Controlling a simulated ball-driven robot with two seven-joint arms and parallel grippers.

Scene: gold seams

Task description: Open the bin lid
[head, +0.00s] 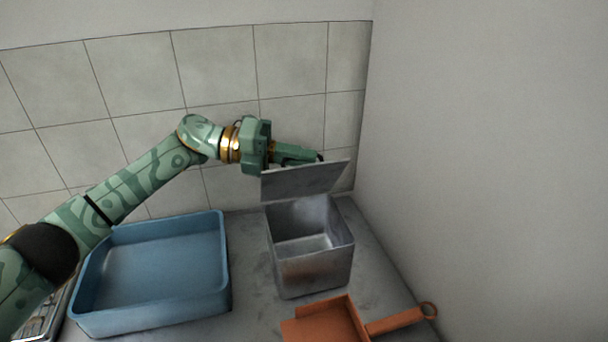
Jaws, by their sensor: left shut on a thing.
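A grey metal bin (312,267) stands on the counter against the back wall, near the right-hand corner. Its flat lid (306,181) is raised and tilted up at the back, and the inside of the bin shows. My left gripper (316,158) is at the top edge of the lid, shut on it. The fingertips are partly hidden behind the lid. My right gripper is not in view.
A blue tray (160,312) stands left of the bin. An orange dustpan (326,323) with a handle lies in front of the bin. A plain wall (480,150) rises close on the right, and a tiled wall (215,70) stands behind.

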